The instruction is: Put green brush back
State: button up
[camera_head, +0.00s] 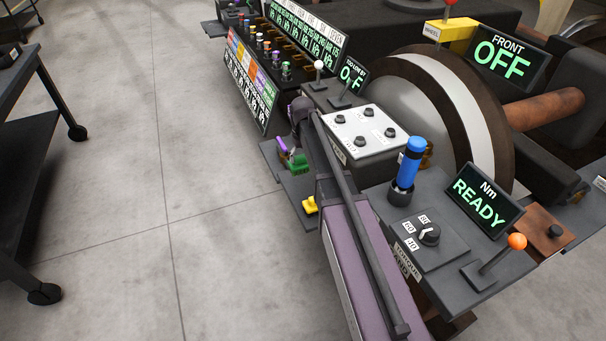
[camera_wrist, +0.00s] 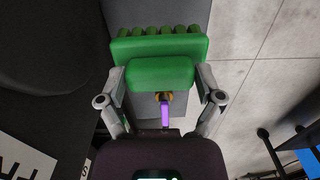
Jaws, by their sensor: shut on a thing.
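The green brush (camera_wrist: 160,76) fills the space between the two fingers of my gripper (camera_wrist: 159,82) in the wrist view. My gripper is shut on it, one finger on each side of its block, with the bristle row on the far side. In the head view the green brush (camera_head: 299,163) is small and sits over the low dark shelf beside the machine, below my wrist. I cannot tell whether it touches the shelf.
A purple item (camera_head: 282,146) lies left of the brush, and a yellow item (camera_head: 310,204) is on the same shelf (camera_head: 293,189). The white panel with knobs (camera_head: 365,134) and blue handle (camera_head: 411,160) stand to the right. Open floor lies to the left.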

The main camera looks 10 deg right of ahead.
aim_at(302, 168)
jog(key=shift+f+b, duration=0.5)
jog(key=shift+f, duration=0.3)
jog(key=shift+f+b, duration=1.85)
jog(key=shift+f, duration=0.2)
jog(key=o, duration=0.7)
jog(key=shift+o, duration=0.2)
jog(key=shift+r, duration=0.2)
notch_tip(302, 168, up, 12)
jog(key=p, duration=1.2)
jog(key=shift+w, duration=0.1)
